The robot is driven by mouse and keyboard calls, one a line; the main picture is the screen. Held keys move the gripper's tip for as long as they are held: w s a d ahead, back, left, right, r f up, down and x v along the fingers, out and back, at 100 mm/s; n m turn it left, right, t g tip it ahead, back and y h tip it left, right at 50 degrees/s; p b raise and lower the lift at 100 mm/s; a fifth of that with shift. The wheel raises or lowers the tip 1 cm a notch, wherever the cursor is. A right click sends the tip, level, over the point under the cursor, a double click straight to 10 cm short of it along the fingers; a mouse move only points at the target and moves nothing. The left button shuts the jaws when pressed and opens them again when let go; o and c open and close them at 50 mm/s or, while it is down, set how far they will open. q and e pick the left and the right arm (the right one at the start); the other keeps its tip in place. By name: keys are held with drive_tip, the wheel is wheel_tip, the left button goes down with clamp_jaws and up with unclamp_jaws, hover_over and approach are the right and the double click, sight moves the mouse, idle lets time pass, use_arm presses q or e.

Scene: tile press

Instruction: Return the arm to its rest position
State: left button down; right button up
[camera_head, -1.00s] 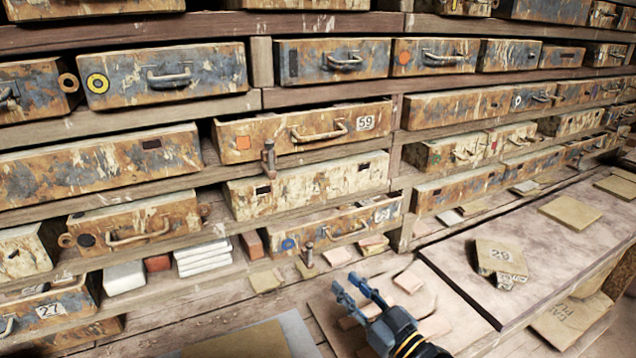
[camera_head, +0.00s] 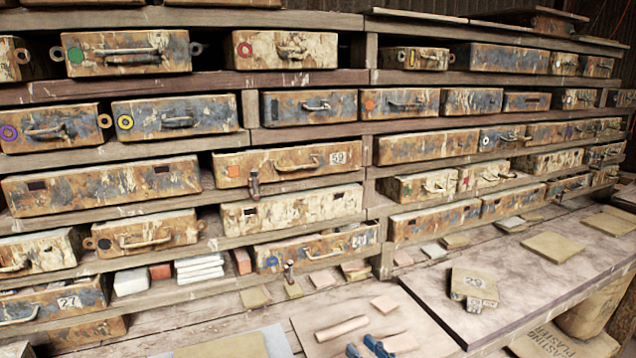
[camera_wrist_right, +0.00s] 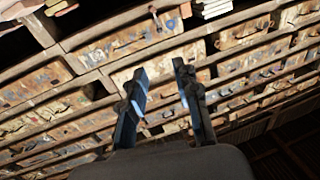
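My right gripper (camera_head: 365,348) shows only as blue fingertips at the bottom edge of the head view, over the pale board (camera_head: 305,325) on the bench. In the right wrist view its two fingers (camera_wrist_right: 160,76) stand apart with nothing between them, so it is open and empty. That view looks at the drawer shelves at a slant. The rest of my right arm is hidden below the head view. My left gripper is not in view.
Shelves of rusty, paint-worn drawers (camera_head: 290,163) fill the back. A raised slab (camera_head: 510,275) at the right bears a tile marked 29 (camera_head: 473,284). A wooden roller (camera_head: 342,328) and loose tiles (camera_head: 384,303) lie on the bench. White tiles (camera_head: 199,268) are stacked at the left.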

drive_tip(key=s+d+f+m+g+h, duration=0.2)
drive_tip(key=s+f+g+h, duration=0.35)
drive_tip(key=s+f, duration=0.6)
drive_tip(key=s+d+f+m+g+h, duration=0.1)
drive_tip(key=s+d+f+g+h, duration=0.15)
drive_tip(key=s+d, duration=0.45)
drive_tip(key=s+d+f+m+g+h, duration=0.2)
drive_tip(key=s+f+g, duration=0.15)
drive_tip(key=s, duration=0.65)
wheel_tip(320, 180, down, 26)
drive_tip(key=s+r+g, duration=0.1)
drive_tip(key=g, duration=0.1)
drive_tip(key=s+d+f+n+g, duration=0.1)
drive_tip(key=s+d+f, duration=0.2)
drive_tip(key=s+f, duration=1.4)
